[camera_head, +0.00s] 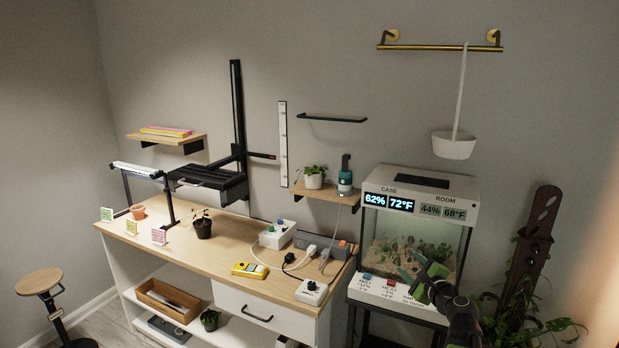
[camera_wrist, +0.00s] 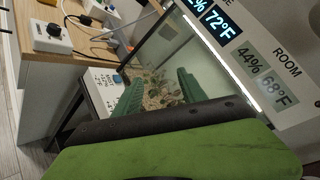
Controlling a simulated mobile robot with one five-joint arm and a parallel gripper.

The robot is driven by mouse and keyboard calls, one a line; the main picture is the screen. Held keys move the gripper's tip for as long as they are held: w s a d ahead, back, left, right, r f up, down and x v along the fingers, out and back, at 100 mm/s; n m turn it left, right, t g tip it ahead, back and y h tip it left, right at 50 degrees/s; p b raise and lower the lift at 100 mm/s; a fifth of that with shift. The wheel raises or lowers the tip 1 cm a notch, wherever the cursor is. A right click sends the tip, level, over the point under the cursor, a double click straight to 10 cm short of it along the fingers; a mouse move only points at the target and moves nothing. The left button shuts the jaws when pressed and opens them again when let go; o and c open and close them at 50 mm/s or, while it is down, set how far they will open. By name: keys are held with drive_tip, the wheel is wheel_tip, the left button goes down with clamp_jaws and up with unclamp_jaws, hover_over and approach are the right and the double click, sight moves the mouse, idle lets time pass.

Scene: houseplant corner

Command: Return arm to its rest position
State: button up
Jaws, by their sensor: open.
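My gripper (camera_head: 412,268) is at the lower right in the head view, in front of the glass plant case (camera_head: 445,243). Its green fingers are apart and I see nothing between them. My dark arm runs down from it to the bottom edge. In the wrist view the two ribbed green fingers of my gripper (camera_wrist: 158,95) stand apart, with the case's glass front and pale bed (camera_wrist: 160,70) behind them. A large green part of mine fills the bottom of that view. I cannot tell the exact gap between fingers and case.
The case's control strip (camera_head: 375,281) lies close left of my gripper. A wooden bench (camera_head: 215,250) with plug boxes and a yellow meter (camera_head: 249,270) stands further left. A leafy plant on a dark post (camera_head: 533,245) stands right. A white hanging pot (camera_head: 453,146) is above the case.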

drive_tip(key=s+a+f+n+g+y+p, duration=0.1)
drive_tip(key=s+a+f+n+g, duration=0.15)
drive_tip(key=a+n, duration=0.45)
drive_tip(key=s+a+f+n+g+y+p, duration=0.1)
drive_tip(key=s+a+f+n+g, duration=0.2)
drive_tip(key=a, duration=0.7)
drive_tip(key=s+a+f+n+g+y+p, duration=0.1)
drive_tip(key=a+f+n+g+y, duration=0.2)
drive_tip(key=a, duration=0.6)
drive_tip(key=s+d+f+n+g+h, duration=0.3)
drive_tip(key=s+d+f+n+g, duration=0.1)
drive_tip(key=s, duration=0.2)
drive_tip(key=s+d+f+n+g+h, duration=0.3)
drive_tip(key=s+d+n+h, duration=0.1)
drive_tip(key=s, duration=0.3)
drive_tip(key=shift+d+f+n+g+h, duration=0.35)
drive_tip(key=shift+d+n, duration=0.25)
drive_tip(key=shift+n, duration=0.2)
drive_tip(key=shift+d, duration=0.1)
